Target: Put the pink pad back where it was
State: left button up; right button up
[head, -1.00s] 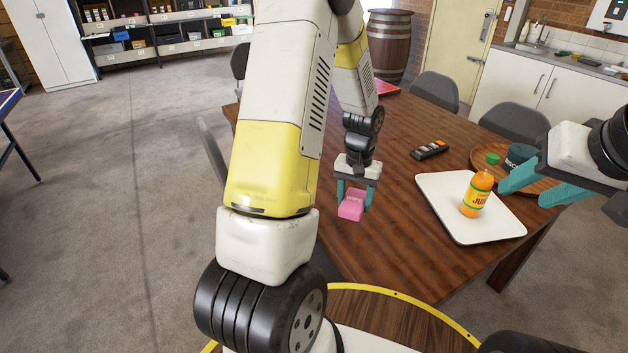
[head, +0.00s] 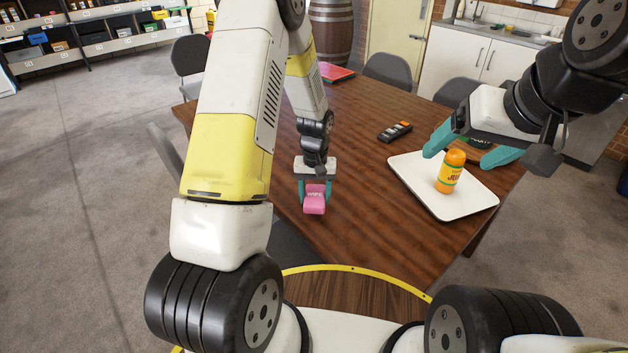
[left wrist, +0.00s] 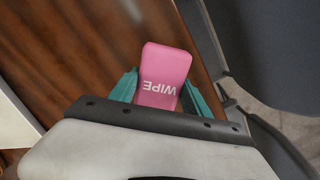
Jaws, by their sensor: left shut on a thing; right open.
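The pink pad (head: 314,204), marked WIPE, is between the fingertips of my left gripper (head: 314,193), which is shut on it. They are over the near left part of the brown table (head: 350,235). Whether the pad touches the tabletop is hard to tell. In the left wrist view the pad (left wrist: 164,75) sits between the two teal fingers, its outer end free. My right gripper (head: 459,158) is open, its teal fingers appearing on either side of the top of the orange juice bottle (head: 447,178); I cannot tell how near it is.
The bottle stands on a white tray (head: 427,195). A dark remote (head: 394,132) lies behind the tray, and a red flat thing (head: 335,72) lies at the far end. Grey chairs (head: 388,70) stand around the table. The table's middle is clear.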

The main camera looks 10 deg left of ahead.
aim_at(305, 199)
pick_arm(q)
jog(key=w+a, duration=0.2)
jog(key=a, duration=0.1)
jog(key=shift+a+f, duration=0.2)
jog(key=shift+f, duration=1.75)
jog(key=shift+f, duration=0.1)
jog(key=o, duration=1.3)
